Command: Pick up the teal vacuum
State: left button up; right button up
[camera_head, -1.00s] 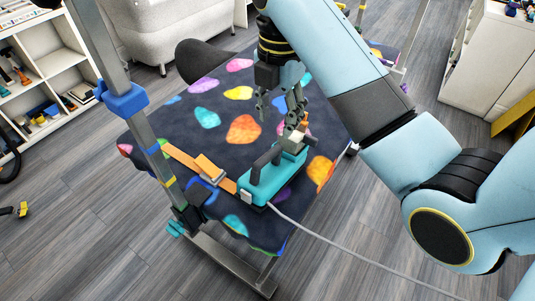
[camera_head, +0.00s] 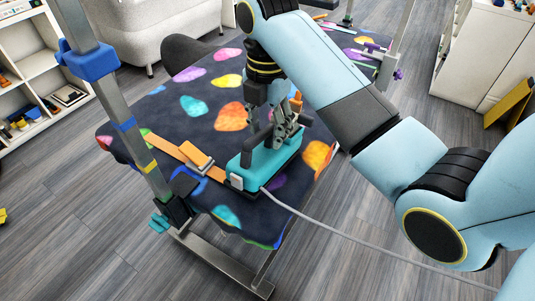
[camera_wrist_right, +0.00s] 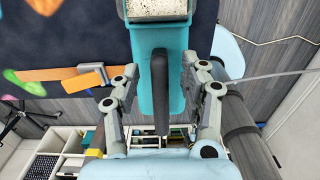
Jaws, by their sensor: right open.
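The teal vacuum (camera_head: 258,174) lies on the dark cloth with coloured blobs (camera_head: 185,82), near its front edge. Its black handle runs along the top, and a grey cord leaves its front end. My right gripper (camera_head: 279,133) is down at the vacuum, over its far part, and partly hides it. In the right wrist view the teal body (camera_wrist_right: 147,42) and black handle (camera_wrist_right: 160,85) show between the two open fingers (camera_wrist_right: 160,72). One finger is on each side of the handle, with visible gaps. My left gripper is not in view.
An orange strap with a buckle (camera_head: 196,157) lies left of the vacuum. A metal post with a blue clamp (camera_head: 90,62) stands at the table's left. The grey cord (camera_head: 340,232) runs right, below my right arm. Open floor lies in front.

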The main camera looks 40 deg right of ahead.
grip_shut()
jog(key=shift+r, duration=0.1)
dwell(0.5)
